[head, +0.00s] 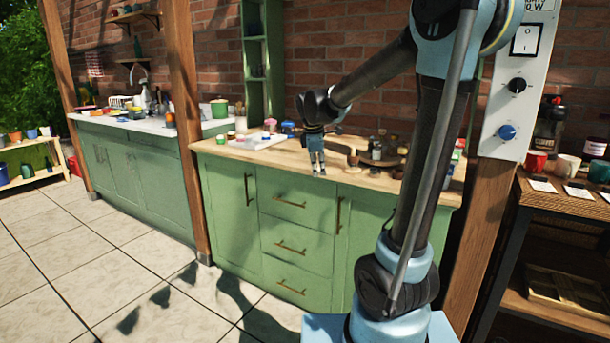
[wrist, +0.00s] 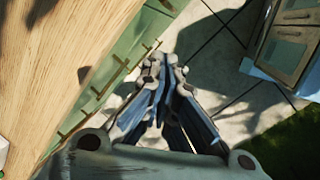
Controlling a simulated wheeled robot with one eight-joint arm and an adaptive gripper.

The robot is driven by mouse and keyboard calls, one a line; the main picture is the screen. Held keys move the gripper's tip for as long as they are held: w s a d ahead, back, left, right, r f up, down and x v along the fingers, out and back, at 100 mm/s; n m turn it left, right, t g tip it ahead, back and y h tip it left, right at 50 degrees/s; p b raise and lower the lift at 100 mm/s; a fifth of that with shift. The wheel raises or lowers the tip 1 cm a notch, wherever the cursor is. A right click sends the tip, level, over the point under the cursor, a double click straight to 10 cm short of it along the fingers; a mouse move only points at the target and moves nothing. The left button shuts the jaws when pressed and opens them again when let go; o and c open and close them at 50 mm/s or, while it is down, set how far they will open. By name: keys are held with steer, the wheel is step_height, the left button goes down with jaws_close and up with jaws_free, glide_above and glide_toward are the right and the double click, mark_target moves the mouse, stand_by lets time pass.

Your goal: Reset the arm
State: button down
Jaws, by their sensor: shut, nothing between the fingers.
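My gripper (head: 318,168) points down by the front edge of the wooden counter (head: 235,150) in the head view. My arm reaches from the right across to it. In the wrist view my gripper (wrist: 165,62) has its fingers together with nothing between them. The tiled floor shows below the fingers there, and the wooden counter top (wrist: 60,70) lies to their left.
A white tray (head: 250,143), a green pot (head: 219,108) and several small jars stand on the counters. A wooden post (head: 184,100) rises at the left. A control panel (head: 515,80) is at the right. The floor (head: 90,270) in front is clear.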

steer(key=s+d+f+m, duration=0.3)
steer(key=s+d+m, duration=0.6)
steer(key=s, duration=0.6)
steer(key=s+d+f+m+y, duration=0.1)
steer(key=s+d+f+m, duration=0.4)
steer(key=s, duration=0.9)
step_height(320, 180, down, 5)
steer(key=m, duration=0.3)
steer(key=shift+d+f, duration=0.1)
steer(key=shift+w+f, duration=0.2)
steer(key=shift+w, duration=0.25)
